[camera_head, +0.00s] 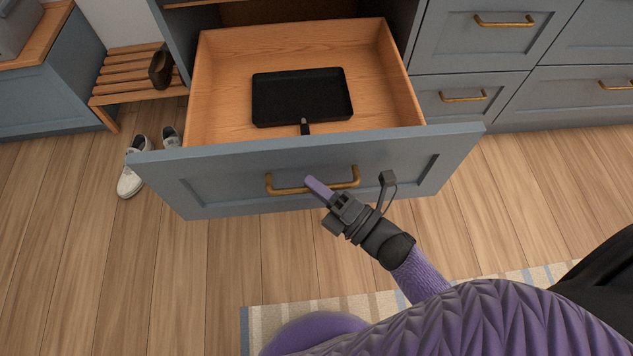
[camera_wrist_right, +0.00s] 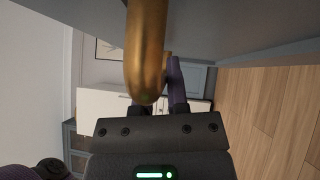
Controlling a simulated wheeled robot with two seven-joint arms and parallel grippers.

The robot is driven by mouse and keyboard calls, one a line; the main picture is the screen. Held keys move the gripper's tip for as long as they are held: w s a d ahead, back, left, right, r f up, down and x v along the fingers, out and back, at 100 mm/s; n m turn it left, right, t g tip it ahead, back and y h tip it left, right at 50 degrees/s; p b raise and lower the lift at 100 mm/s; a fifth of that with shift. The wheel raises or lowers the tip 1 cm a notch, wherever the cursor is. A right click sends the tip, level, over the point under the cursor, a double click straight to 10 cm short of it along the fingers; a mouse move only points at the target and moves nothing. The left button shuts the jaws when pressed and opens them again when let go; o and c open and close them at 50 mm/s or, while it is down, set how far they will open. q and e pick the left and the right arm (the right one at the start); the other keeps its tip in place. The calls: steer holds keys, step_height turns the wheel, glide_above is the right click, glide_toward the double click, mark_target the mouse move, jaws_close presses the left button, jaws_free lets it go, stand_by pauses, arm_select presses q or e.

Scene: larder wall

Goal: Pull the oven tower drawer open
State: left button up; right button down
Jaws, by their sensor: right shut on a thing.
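The oven tower drawer (camera_head: 330,165) has a blue-grey front and a wooden box, and it stands far out from its cabinet. A black rectangular pan (camera_head: 301,95) with a short handle lies inside it. The brass bar handle (camera_head: 287,190) runs across the drawer front, and it also shows close up in the right wrist view (camera_wrist_right: 147,50). My right gripper (camera_head: 317,187) is at the middle of the handle, shut on it. In the right wrist view its purple fingers (camera_wrist_right: 160,100) are at the brass bar, which partly hides them. My left gripper is not in view.
Blue-grey drawers with brass handles (camera_head: 463,97) stand at the right. At the left are a slatted wooden bench (camera_head: 130,75) with a dark item on it and pale shoes (camera_head: 131,180) on the floor. A striped rug (camera_head: 275,318) lies in front. The wooden floor before the drawer is clear.

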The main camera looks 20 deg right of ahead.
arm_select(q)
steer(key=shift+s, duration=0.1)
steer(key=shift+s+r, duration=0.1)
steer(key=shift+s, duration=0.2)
arm_select(e)
steer(key=c, duration=0.7)
jaws_free()
steer(key=shift+o, duration=0.2)
arm_select(q)
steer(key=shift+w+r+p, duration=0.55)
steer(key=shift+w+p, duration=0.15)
steer(key=shift+p, duration=0.05)
arm_select(e)
steer(key=v, duration=1)
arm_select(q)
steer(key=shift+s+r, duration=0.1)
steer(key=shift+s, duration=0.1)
arm_select(e)
steer(key=shift+f, duration=0.1)
